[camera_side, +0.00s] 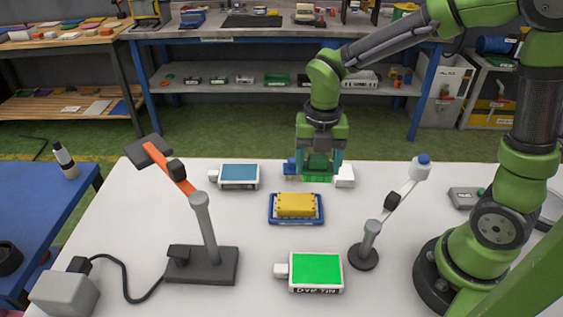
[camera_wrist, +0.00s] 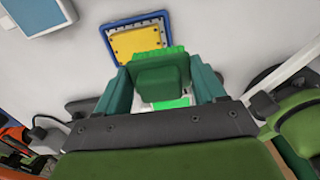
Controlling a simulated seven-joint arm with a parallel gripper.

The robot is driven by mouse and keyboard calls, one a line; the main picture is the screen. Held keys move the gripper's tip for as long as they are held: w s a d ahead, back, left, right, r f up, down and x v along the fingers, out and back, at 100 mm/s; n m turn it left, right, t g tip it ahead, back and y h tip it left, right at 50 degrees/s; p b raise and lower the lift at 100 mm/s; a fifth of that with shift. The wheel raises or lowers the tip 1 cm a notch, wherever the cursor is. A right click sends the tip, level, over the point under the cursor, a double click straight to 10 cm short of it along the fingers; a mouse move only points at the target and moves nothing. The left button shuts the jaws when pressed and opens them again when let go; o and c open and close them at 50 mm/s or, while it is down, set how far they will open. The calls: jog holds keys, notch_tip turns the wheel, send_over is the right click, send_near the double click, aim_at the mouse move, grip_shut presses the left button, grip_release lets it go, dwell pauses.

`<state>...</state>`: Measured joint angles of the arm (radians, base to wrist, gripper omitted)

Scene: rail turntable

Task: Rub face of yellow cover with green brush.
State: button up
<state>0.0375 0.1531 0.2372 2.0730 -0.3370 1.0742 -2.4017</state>
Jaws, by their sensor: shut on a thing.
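My gripper (camera_side: 318,170) is shut on the green brush (camera_side: 317,170) and holds it up off the white table. In the wrist view, the green brush (camera_wrist: 160,78) sits between the two teal fingers (camera_wrist: 161,88), with its bristle edge toward the yellow cover. The yellow cover (camera_side: 296,204) lies flat in a blue tray (camera_side: 296,222) at mid-table. The yellow cover (camera_wrist: 135,41) shows just beyond the brush in the wrist view, with a visible gap of picture or height that I cannot measure. No contact between brush and cover is clear.
A green-topped dye tin (camera_side: 316,272) lies in front of the tray, and a blue-topped tin (camera_side: 239,175) behind left. A lamp with an orange arm (camera_side: 170,168) stands left, a white-armed stand (camera_side: 369,243) right. A white block (camera_side: 345,176) is by my gripper in the side view.

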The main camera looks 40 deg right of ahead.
aim_at(308, 201)
jog(key=shift+s+f, duration=0.1)
jog(key=shift+f, duration=3.7)
jog(key=shift+w+a+f, duration=0.2)
jog(key=shift+w+a, duration=0.35)
jog(key=shift+c, duration=0.3)
jog(key=shift+w+a, duration=2.55)
jog(key=shift+s+d, duration=3.1)
jog(key=shift+d, duration=0.05)
jog(key=shift+a+r, duration=0.1)
jog(key=shift+r, duration=4)
